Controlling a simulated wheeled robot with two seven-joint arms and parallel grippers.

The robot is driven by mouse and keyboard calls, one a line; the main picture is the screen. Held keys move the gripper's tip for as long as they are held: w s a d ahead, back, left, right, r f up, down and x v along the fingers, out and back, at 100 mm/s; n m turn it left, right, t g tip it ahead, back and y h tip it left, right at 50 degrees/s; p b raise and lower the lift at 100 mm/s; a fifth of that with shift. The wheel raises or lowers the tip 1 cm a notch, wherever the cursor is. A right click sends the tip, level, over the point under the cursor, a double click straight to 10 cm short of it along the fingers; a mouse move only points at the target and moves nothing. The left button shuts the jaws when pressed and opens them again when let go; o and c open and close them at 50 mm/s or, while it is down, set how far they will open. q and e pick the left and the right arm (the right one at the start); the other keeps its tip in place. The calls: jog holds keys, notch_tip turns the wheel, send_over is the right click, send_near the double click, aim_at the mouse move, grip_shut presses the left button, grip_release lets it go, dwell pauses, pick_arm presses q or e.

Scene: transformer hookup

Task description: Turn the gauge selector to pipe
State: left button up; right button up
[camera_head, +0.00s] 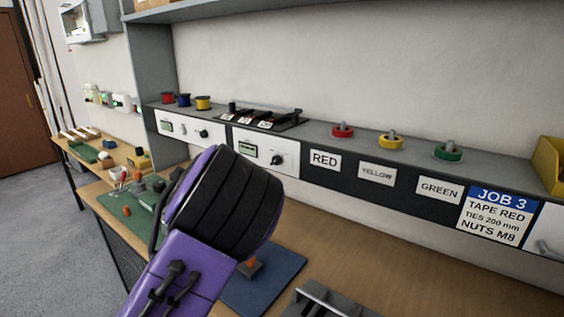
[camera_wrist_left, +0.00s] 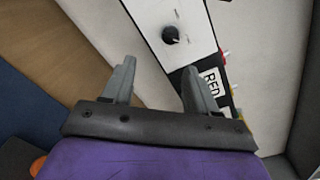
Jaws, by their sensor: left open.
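A white panel (camera_head: 265,150) on the shelf front bears a green display (camera_head: 248,149) and a black round selector knob (camera_head: 278,160). The knob also shows in the left wrist view (camera_wrist_left: 171,36), beyond my fingertips. A second white panel (camera_head: 182,127) to its left has another black knob (camera_head: 203,133). Labels are too small to read, so I cannot tell which setting either knob points to. My left gripper (camera_wrist_left: 158,75) is open and empty, its fingers apart from the knob. In the head view my purple and black left arm hides its fingers. My right gripper is not in view.
A JOB 3 card (camera_head: 496,213) hangs at right. Below, the wooden bench (camera_head: 400,275) has a blue mat (camera_head: 262,285) and a grey fixture (camera_head: 322,300).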

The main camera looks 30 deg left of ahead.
aim_at(273, 162)
pick_arm(q)
jog(key=w+r+m+p, duration=0.1)
jog(key=w+p, duration=0.4)
jog(key=w, duration=0.5)
jog(key=shift+w+d+r, duration=0.35)
jog(key=shift+r, duration=0.05)
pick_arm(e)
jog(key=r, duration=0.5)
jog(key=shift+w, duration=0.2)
pick_arm(q)
jog(key=c, duration=1)
